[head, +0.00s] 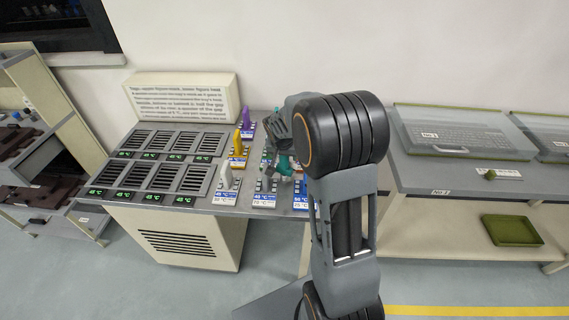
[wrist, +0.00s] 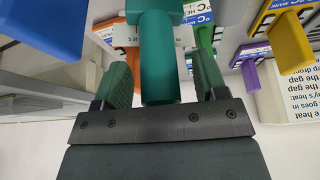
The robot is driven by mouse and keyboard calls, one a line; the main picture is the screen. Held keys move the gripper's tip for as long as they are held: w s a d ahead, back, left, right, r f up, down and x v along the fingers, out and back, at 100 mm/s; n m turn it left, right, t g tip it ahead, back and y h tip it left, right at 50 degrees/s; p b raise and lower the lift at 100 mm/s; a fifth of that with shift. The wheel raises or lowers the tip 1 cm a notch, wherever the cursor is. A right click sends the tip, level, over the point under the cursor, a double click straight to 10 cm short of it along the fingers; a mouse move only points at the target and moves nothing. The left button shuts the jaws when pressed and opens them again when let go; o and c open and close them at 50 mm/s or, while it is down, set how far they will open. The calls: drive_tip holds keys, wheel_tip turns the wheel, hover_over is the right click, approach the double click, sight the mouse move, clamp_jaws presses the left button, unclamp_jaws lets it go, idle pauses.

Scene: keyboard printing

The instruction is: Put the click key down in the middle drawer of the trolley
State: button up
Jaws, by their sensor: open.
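A teal handle (wrist: 157,60) stands between the two fingers of my gripper (wrist: 162,82) in the wrist view. The fingers are open, with a gap on each side of the handle. In the head view a teal handle (head: 284,166) shows on the right part of the sloped console, beside my arm. No label readable here tells me which handle is the click key. A beige unit with trays (head: 48,153) stands at the far left; I cannot tell whether it is the trolley or which tray is the middle drawer.
White (head: 226,173), yellow (head: 238,143) and purple (head: 246,116) handles stand on the console beside several slotted vents (head: 147,173). Blue (wrist: 50,25) and orange (wrist: 120,35) parts are close by in the wrist view. A bench with a glass case (head: 470,130) stands right.

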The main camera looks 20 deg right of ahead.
drive_tip(key=shift+c, duration=0.5)
drive_tip(key=c, duration=1.1)
